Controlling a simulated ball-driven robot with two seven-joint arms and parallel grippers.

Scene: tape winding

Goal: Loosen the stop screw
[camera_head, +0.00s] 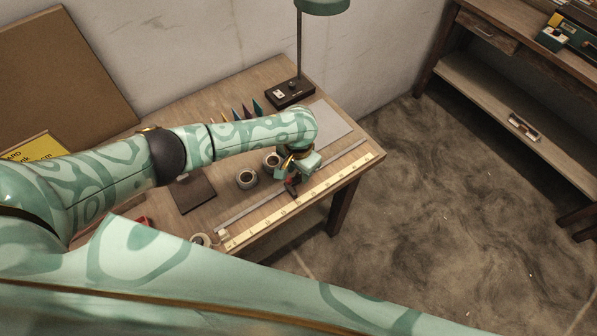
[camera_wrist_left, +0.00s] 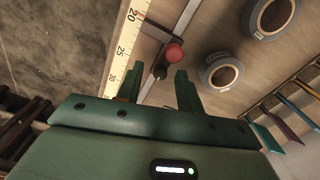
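The stop is a dark block (camera_head: 291,188) on a metal rail (camera_head: 250,208) beside a yellow ruler (camera_head: 310,190). In the left wrist view a round red knob (camera_wrist_left: 174,53) shows at the stop, with a small dark rounded end (camera_wrist_left: 159,73) close by. I take the red knob to be the stop screw. My left gripper (camera_head: 291,177) is over the stop in the head view. In the left wrist view its two fingers (camera_wrist_left: 159,76) are apart, with the dark end between their tips and the red knob just beyond them. Nothing is clearly held. My right gripper is not in view.
A dark pad (camera_head: 193,193), a lamp base (camera_head: 290,92) and several coloured upright pieces (camera_head: 240,112) are on the table.

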